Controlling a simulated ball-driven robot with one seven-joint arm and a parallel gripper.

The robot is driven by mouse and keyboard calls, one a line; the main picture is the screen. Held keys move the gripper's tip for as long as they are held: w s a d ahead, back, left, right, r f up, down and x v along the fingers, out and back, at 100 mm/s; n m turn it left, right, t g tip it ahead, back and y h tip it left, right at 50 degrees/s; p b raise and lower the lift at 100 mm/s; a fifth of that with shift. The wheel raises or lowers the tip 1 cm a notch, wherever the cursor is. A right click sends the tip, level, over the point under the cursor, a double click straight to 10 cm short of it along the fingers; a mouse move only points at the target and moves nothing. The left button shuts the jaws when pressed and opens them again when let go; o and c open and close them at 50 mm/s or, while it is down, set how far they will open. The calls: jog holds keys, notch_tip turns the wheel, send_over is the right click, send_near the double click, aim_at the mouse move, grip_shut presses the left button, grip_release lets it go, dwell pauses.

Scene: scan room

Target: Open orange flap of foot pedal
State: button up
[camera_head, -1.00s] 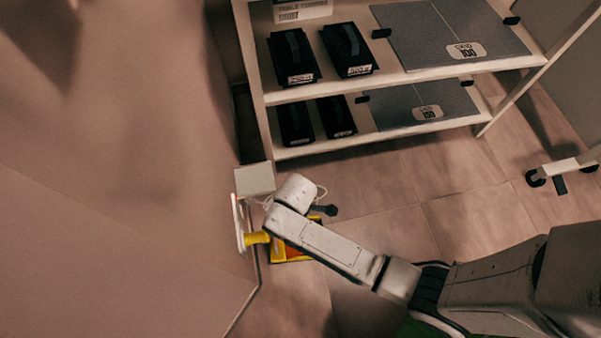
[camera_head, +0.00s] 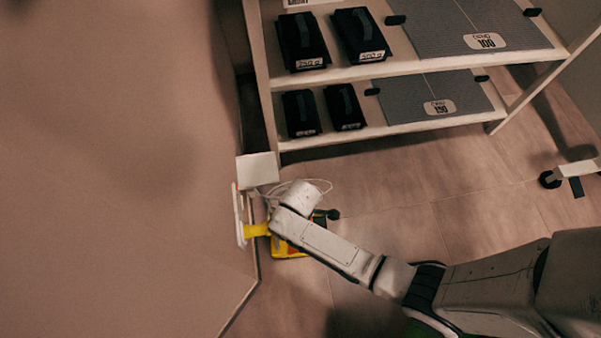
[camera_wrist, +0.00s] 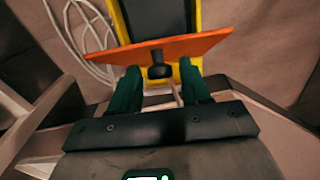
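The foot pedal (camera_head: 288,250) is on the floor at the foot of the wall, partly hidden by my arm in the head view. The wrist view shows its yellow frame (camera_wrist: 196,15) with a black inside. The orange flap (camera_wrist: 195,42) lies across the frame at a tilt, seen at a shallow angle, with black showing beyond it. A black knob (camera_wrist: 160,70) is at the flap's near edge. My gripper (camera_wrist: 161,76) has its two dark green fingers apart, one on each side of the knob, with gaps visible. Contact with the flap is unclear.
A shelf (camera_head: 390,68) with black cases and grey panels stands at the back. A white box (camera_head: 257,168) and a white wall plate (camera_head: 239,215) are left of my arm. White cables (camera_wrist: 88,35) lie beside the pedal.

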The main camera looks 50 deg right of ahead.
grip_shut()
dwell(0.3)
jog(key=shift+w+a+r+p, duration=0.35)
jog(key=shift+a+p, duration=0.05)
jog(key=shift+p, duration=0.25)
jog(key=shift+w+a+f, duration=0.1)
jog(key=shift+w+a, duration=0.15)
jog(key=shift+o, duration=0.8)
grip_release()
jog(key=shift+s+d, duration=0.1)
notch_tip(320, 180, up, 11)
jog(key=p, duration=0.6)
jog(key=shift+f, duration=0.1)
